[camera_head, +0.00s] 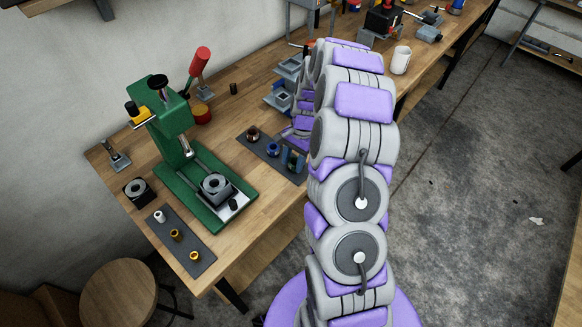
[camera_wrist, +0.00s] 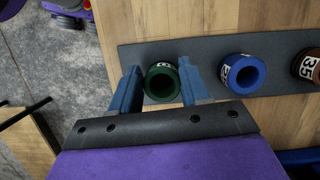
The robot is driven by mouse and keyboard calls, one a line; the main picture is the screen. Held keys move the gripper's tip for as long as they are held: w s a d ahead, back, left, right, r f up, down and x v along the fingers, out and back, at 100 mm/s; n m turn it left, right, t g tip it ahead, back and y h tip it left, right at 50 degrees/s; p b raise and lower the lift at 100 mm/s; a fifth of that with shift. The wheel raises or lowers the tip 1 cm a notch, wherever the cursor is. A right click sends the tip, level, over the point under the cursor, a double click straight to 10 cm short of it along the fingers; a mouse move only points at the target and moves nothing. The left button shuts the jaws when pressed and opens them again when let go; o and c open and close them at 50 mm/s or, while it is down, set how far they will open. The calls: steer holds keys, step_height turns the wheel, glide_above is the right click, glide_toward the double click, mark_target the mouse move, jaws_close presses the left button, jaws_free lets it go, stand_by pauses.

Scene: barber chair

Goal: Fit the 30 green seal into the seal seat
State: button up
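The green seal (camera_wrist: 162,84) is a dark green ring with a pale label, lying on a grey mat in the wrist view. My gripper (camera_wrist: 160,68) straddles it, with one blue finger on each side. The fingers are close to its sides, and firm contact cannot be seen. In the head view my gripper (camera_head: 293,160) is at the right end of the mat and the green seal cannot be made out clearly. A grey block with a round opening, apparently the seal seat (camera_head: 215,187), sits on the base of the green press.
A blue seal (camera_wrist: 241,73) and a brown seal (camera_wrist: 308,64) stand beside the green one on the mat (camera_wrist: 205,50). The green press (camera_head: 176,120) stands to the left. Another mat (camera_head: 186,242) holds several small parts near the bench's front edge.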

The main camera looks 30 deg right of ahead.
mark_target(294, 165)
steer(key=shift+d+f, duration=0.1)
steer(key=shift+d, duration=1.05)
steer(key=c, duration=0.3)
steer(key=shift+s+d, duration=0.1)
steer(key=shift+c, duration=0.8)
steer(key=shift+a, duration=0.7)
steer(key=shift+a+r, duration=0.3)
steer(key=shift+r, duration=0.05)
steer(key=p+v, duration=0.1)
steer(key=v, duration=0.2)
steer(key=shift+s+r, duration=0.15)
steer(key=s+d, duration=0.3)
steer(key=d, duration=0.1)
steer(key=s+d+p, duration=0.1)
steer(key=s+d, duration=0.2)
steer(key=d, duration=0.1)
steer(key=s+d+r+p, duration=0.1)
steer(key=s+d, duration=0.2)
steer(key=d, duration=0.1)
steer(key=shift+s+d, duration=0.35)
steer(key=shift+d, duration=0.05)
